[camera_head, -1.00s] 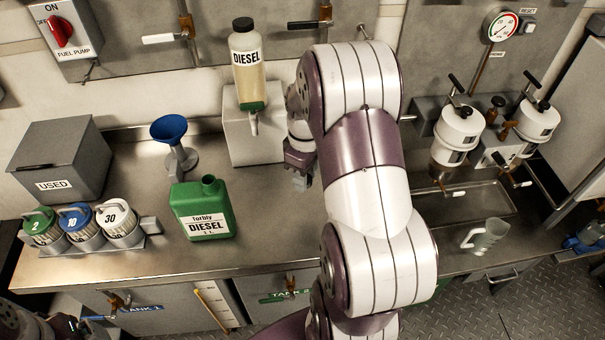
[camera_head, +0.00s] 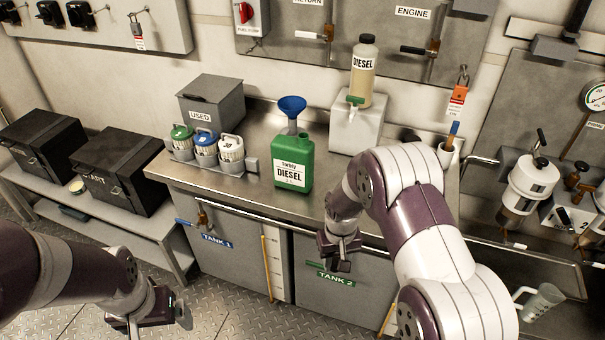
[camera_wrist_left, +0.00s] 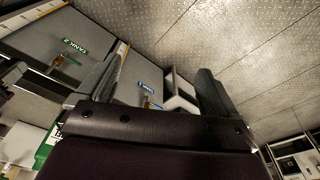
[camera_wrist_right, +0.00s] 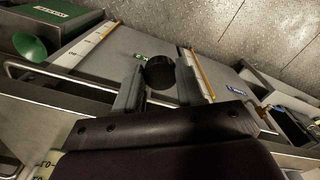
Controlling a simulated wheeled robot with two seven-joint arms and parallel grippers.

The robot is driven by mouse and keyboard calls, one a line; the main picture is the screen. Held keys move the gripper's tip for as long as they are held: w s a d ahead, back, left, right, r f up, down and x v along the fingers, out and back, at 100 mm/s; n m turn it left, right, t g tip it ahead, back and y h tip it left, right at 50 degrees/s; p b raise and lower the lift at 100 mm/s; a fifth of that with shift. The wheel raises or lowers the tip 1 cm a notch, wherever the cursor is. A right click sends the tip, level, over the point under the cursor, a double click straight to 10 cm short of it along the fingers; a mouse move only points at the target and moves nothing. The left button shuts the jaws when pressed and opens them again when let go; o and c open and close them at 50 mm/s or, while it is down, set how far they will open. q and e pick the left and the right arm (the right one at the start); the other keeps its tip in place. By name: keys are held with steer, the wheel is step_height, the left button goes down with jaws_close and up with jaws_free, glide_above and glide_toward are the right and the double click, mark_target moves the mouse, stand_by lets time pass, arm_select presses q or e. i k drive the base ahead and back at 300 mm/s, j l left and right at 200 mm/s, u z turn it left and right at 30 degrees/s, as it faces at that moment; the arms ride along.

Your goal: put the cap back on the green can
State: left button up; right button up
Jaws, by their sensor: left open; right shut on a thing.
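The green can (camera_head: 293,165), labelled diesel, stands upright on the steel counter with its spout uncapped. Part of it shows at the lower left of the left wrist view (camera_wrist_left: 46,148). My right gripper (camera_head: 340,262) is in front of the counter's edge, below and right of the can. In the right wrist view it is shut on a round black cap (camera_wrist_right: 159,72). The cap is hard to make out in the head view. My left gripper (camera_head: 155,318) is low at the left, over the floor, apart from the can. In the left wrist view (camera_wrist_left: 155,95) its fingers are wide apart and empty.
A blue funnel (camera_head: 292,106) stands behind the can. Lidded jars in a rack (camera_head: 181,156) and a grey used box (camera_head: 212,100) are left of it. A diesel bottle (camera_head: 363,75) sits on a white block (camera_head: 357,125) behind right. Counter right of the can is partly clear.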

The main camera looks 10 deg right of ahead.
mark_target(292, 158)
steer(key=i+j, duration=0.25)
steer(key=j, duration=0.15)
steer(key=i+j, duration=0.55)
steer(key=j, duration=0.25)
steer(key=i+j+z, duration=0.1)
steer(key=z, duration=1.5)
